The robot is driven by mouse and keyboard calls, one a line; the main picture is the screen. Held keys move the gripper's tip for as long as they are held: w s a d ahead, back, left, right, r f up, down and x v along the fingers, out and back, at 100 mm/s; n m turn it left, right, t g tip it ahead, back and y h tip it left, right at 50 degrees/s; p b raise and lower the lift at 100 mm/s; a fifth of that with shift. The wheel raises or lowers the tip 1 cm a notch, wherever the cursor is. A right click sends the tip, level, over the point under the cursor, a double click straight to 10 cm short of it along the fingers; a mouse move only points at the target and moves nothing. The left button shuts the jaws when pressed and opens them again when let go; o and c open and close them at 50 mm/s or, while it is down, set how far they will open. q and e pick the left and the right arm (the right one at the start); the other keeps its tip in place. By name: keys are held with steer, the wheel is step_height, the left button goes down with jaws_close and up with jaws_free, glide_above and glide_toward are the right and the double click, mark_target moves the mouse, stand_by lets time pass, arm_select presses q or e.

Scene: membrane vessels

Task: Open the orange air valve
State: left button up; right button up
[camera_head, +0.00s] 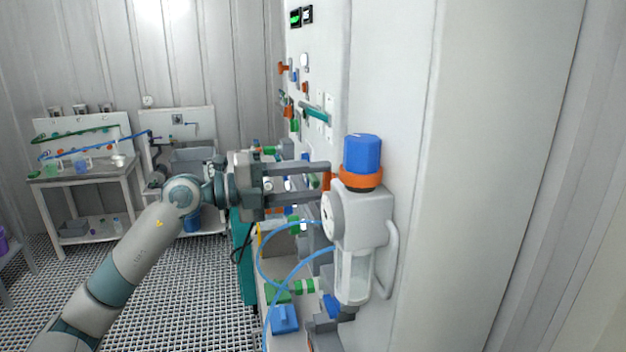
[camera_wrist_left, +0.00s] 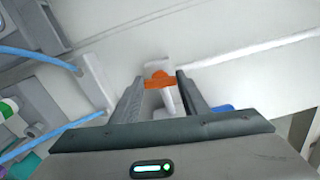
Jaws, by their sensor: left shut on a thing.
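The orange air valve's handle (camera_head: 326,180) shows as a small orange piece between the fingertips of my left gripper (camera_head: 325,183), at the wall panel beside the filter unit. In the left wrist view the orange handle (camera_wrist_left: 158,79) sits on a pale stem between the two dark fingers of my left gripper (camera_wrist_left: 161,82). The gripper is shut on the handle, with a visible gap between its fingers. In the head view much of the valve is hidden by the fingers and the filter unit. My right gripper is in neither view.
A filter unit with a blue cap (camera_head: 362,153), orange collar and clear bowl (camera_head: 354,276) stands close right of the fingertips. Blue hoses (camera_head: 262,270) loop below the gripper. White wall panels fill the right side. Work tables (camera_head: 85,177) stand at the back left, beyond open grated floor.

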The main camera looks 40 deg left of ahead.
arm_select(q)
steer(key=o, duration=1.1)
steer(key=shift+c, duration=0.2)
steer(key=b+v, duration=0.8)
steer(key=v, duration=0.9)
steer(key=shift+s, duration=0.25)
steer(key=shift+a, duration=0.15)
